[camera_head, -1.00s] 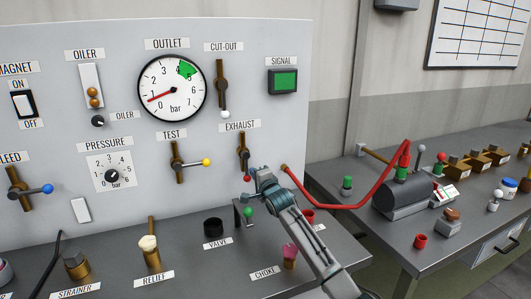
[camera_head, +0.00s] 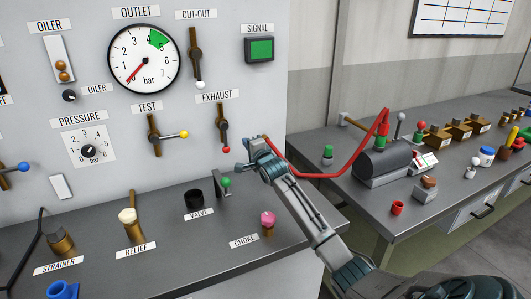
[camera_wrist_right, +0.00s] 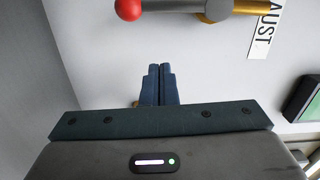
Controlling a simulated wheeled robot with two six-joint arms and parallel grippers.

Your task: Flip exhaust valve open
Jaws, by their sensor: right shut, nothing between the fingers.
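The exhaust valve (camera_head: 222,125) is on the grey panel under its EXHAUST label. Its lever hangs down along the brass body, with the red ball (camera_head: 226,150) at the lower end. In the right wrist view the red ball (camera_wrist_right: 128,10) and part of the lever (camera_wrist_right: 175,6) show at the top edge. My right gripper (camera_head: 246,150) is beside the red ball, to its right, in the head view. Its fingers (camera_wrist_right: 158,85) are shut with nothing between them, apart from the lever. My left gripper is not in view.
The cut-out valve (camera_head: 196,52) and test valve (camera_head: 154,135) are nearby on the panel. A bracket with a green ball (camera_head: 226,182) stands on the bench below my gripper.

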